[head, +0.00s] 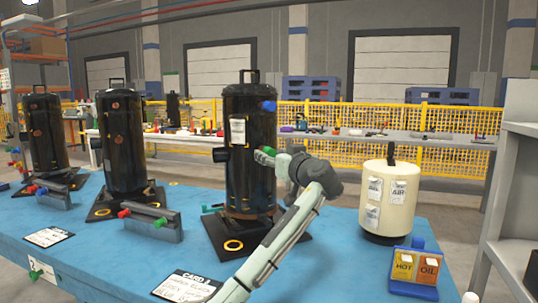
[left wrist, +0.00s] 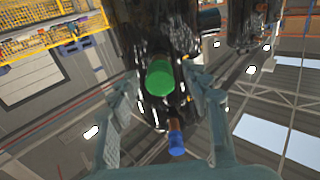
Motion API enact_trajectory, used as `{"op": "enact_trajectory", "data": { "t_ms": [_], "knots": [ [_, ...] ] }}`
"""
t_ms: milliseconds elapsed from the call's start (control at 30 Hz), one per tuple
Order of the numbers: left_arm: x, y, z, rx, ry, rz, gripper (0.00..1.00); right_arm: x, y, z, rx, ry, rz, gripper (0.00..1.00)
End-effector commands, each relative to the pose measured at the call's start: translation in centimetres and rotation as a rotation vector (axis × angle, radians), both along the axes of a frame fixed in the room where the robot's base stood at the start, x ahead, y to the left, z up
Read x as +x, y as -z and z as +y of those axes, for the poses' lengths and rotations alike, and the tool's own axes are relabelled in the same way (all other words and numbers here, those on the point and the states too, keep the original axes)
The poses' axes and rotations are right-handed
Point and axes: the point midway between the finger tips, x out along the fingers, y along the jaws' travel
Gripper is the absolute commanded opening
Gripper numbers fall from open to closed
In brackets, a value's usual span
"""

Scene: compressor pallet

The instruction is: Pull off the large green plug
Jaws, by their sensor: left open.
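The large green plug (head: 267,151) sticks out of the side of the middle black compressor (head: 240,180). In the left wrist view the green plug (left wrist: 160,78) shows large, near the fingertips and between the two fingers. My left gripper (head: 282,160) is beside the compressor at the plug's height. Its fingers are apart in the left wrist view (left wrist: 161,72), and I cannot tell whether they touch the plug. A blue plug (head: 269,106) sits higher on the same compressor and shows in the left wrist view (left wrist: 176,142). My right gripper is not in view.
Two more black compressors (head: 122,150) (head: 46,140) stand left on the blue table (head: 200,270). A grey holder (head: 155,225) has red and green plugs. A cream tank (head: 388,205) and a HOT/OIL tag box (head: 414,270) stand right. Grey shelving (head: 515,190) is at the right edge.

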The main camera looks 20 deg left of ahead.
Motion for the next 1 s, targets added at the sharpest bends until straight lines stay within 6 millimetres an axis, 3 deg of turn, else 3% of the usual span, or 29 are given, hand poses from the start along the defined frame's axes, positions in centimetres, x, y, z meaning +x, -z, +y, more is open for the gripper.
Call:
{"op": "enact_trajectory", "data": {
  "t_ms": [1000],
  "knots": [
    [-0.01, 0.07, -0.04, 0.0, 0.0, 0.0, 0.48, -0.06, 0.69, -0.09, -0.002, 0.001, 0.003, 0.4]
  ]
}}
